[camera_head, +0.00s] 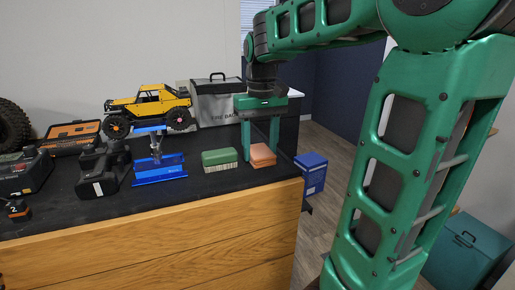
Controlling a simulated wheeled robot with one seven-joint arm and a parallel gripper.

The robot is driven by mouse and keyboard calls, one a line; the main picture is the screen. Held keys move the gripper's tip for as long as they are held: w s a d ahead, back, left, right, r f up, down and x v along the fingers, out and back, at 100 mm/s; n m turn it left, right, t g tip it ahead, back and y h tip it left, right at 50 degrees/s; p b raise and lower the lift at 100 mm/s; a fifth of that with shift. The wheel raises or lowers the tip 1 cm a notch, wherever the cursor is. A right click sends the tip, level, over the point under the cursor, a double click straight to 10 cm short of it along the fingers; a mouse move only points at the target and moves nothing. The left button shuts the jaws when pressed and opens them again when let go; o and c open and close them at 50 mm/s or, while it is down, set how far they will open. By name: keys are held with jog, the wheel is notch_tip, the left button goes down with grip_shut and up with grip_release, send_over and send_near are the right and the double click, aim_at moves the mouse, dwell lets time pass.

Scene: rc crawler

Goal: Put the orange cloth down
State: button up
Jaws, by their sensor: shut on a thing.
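The orange cloth (262,155) is a small folded block at the right end of the black worktop (225,184), close to its front edge. My gripper (260,153) points straight down over it, with one green finger on each side of the cloth. The fingers are shut on the cloth. The cloth looks to be at or just above the worktop; I cannot tell whether it touches. Its sides are partly hidden by the fingers.
A green brush-like block (219,160) lies just left of the cloth. A blue stand (158,170), a yellow crawler (150,106) and a grey fire bag (216,103) stand further left and behind. A blue box (311,173) is beyond the right edge.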

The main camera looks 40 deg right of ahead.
aim_at(261, 151)
jog(key=shift+f, duration=0.1)
jog(key=o, duration=1.1)
notch_tip(261, 151, up, 12)
jog(key=shift+r, duration=0.1)
jog(key=shift+s, duration=0.1)
